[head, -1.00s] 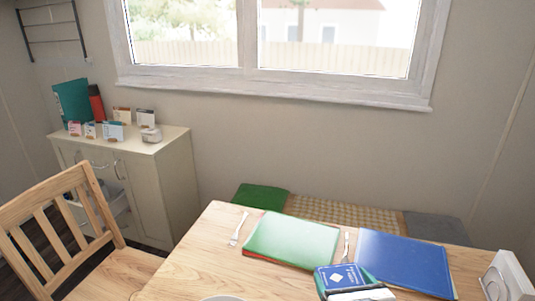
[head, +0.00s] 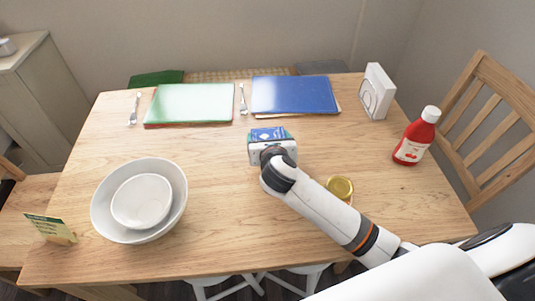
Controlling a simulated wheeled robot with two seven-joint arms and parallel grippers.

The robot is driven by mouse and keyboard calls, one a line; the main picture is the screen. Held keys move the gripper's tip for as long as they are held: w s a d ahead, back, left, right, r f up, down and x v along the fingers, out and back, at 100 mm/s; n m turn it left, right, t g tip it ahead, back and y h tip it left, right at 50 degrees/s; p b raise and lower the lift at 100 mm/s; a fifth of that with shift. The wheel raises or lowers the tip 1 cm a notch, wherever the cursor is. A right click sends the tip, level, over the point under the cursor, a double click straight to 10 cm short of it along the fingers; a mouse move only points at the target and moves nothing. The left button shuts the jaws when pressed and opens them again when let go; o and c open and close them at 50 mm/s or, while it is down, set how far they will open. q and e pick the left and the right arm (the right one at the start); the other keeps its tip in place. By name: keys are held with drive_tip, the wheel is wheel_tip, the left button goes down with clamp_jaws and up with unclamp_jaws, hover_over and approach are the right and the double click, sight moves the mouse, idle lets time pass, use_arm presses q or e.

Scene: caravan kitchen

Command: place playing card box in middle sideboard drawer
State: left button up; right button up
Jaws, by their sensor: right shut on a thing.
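The playing card box (head: 268,134), blue with white print, is in my right gripper (head: 271,148) over the middle of the table. The gripper is shut on it, and my wrist hides part of the hold. I cannot tell whether the box touches the tabletop. Only part of the pale sideboard (head: 28,92) shows at the left edge of the head view. Its drawers are out of sight now. My left gripper is not in view.
On the wooden table (head: 215,225) are stacked white bowls (head: 110,228), a green folder (head: 190,102), a blue folder (head: 293,95), a ketchup bottle (head: 417,137), a white box (head: 376,92) and a yellow-lidded jar (head: 341,187). A chair (head: 490,110) stands right.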

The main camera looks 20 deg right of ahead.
drive_tip(key=shift+f+b, duration=0.5)
drive_tip(key=shift+f, duration=1.85)
drive_tip(key=shift+f, duration=0.1)
drive_tip(key=o, duration=0.9)
drive_tip(key=shift+f, duration=0.1)
